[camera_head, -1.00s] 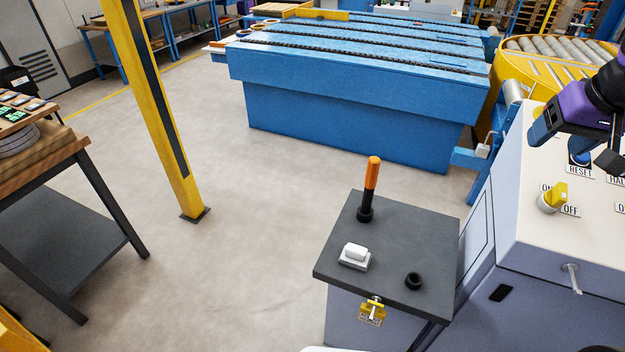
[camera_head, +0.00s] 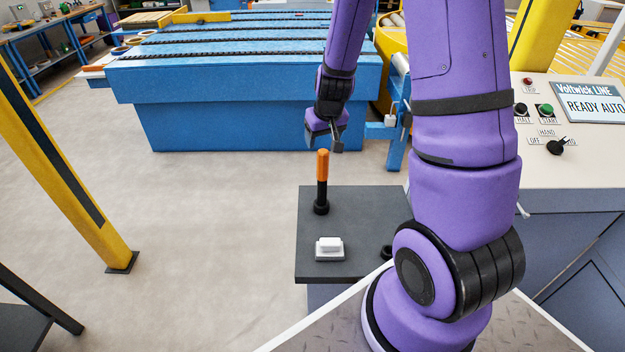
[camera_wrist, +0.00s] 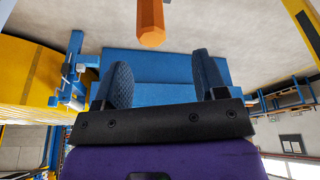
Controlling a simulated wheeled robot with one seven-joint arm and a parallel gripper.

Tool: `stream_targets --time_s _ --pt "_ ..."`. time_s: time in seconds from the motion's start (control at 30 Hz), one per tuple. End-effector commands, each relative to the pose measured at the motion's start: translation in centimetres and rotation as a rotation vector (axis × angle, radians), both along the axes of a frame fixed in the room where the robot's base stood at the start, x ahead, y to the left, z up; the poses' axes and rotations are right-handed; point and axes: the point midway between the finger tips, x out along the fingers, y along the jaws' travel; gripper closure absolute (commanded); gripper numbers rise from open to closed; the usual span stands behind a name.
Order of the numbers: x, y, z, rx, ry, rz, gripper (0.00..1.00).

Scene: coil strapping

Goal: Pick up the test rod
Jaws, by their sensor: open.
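The test rod (camera_head: 322,178) stands upright in a black socket on a dark grey stand top (camera_head: 356,216). Its upper part is orange and its lower part is black. My gripper (camera_head: 338,147) is just above and slightly right of the rod's top in the head view, apart from it. In the wrist view my gripper (camera_wrist: 165,82) shows two spread fingers with nothing between them. The orange end of the rod (camera_wrist: 150,24) shows there near the top edge, beyond the fingertips. How far off it is in depth, I cannot tell.
A white block (camera_head: 330,247) in a holder sits in front of the rod. An empty black socket (camera_head: 387,251) is partly hidden by my arm. The control console (camera_head: 560,180) stands right, a blue conveyor (camera_head: 250,100) behind, a yellow post (camera_head: 75,170) left.

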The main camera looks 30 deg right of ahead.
Motion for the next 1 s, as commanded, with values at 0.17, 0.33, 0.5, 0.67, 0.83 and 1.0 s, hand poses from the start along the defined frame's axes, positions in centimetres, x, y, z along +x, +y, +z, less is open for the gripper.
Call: stream_targets --time_s 0.17,0.33,0.5,0.67,0.83,1.0 --pt "0.6 -0.2 -2.3 0.002 0.003 -0.002 0.35" --pt "0.9 -0.2 -3.3 0.001 0.001 0.0 0.35" --pt "0.9 -0.5 -4.3 0.002 0.003 -0.002 0.35" --pt "1.0 -1.0 -6.4 0.003 0.002 -0.002 0.35" --pt "1.6 -1.1 -8.0 0.002 0.002 0.001 0.35" --pt "1.8 -1.1 -8.6 0.001 0.0 0.001 0.35"
